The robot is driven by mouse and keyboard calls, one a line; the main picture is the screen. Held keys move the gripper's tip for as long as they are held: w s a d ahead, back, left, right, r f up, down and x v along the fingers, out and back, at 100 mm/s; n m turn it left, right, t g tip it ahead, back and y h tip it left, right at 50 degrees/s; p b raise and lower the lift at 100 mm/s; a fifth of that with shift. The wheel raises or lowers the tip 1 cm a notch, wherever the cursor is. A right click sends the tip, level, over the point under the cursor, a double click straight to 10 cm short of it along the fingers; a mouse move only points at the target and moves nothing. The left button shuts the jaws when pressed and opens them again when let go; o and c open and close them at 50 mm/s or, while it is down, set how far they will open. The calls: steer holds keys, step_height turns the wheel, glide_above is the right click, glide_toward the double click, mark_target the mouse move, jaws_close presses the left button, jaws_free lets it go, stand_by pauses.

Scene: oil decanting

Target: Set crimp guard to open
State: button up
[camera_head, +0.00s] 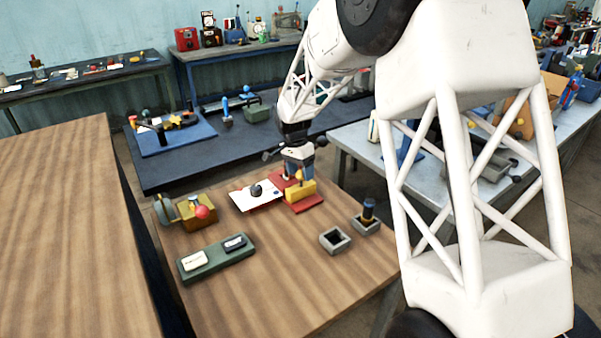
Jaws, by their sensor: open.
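A red base (304,207) with a yellow block (300,191) stands at the back of the small wooden table. A white plate with a dark knob (256,189) lies just left of it, with red showing under its edge. No part is clearly marked as the crimp guard, and I cannot tell its position. My gripper (298,176) points down at the yellow block and is open. Its fingertips are small and partly merge with the yellow and red parts, so contact is unclear.
A yellow box with a red ball (202,212) and a grey wheel (165,209) stands left. A green tray (217,262) holds two small blocks. Right are an empty grey socket (335,240) and another with a dark peg (369,209). The table's front is clear.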

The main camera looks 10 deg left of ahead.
steer(key=shift+f, duration=0.25)
steer(key=shift+c, duration=0.3)
jaws_close()
steer(key=shift+s+d, duration=1.6)
steer(key=shift+d, duration=0.05)
steer(key=shift+o, duration=0.3)
jaws_free()
step_height(320, 180, up, 8)
steer(key=a, duration=0.1)
steer(key=shift+w+f, duration=0.15)
steer(key=shift+w, duration=0.25)
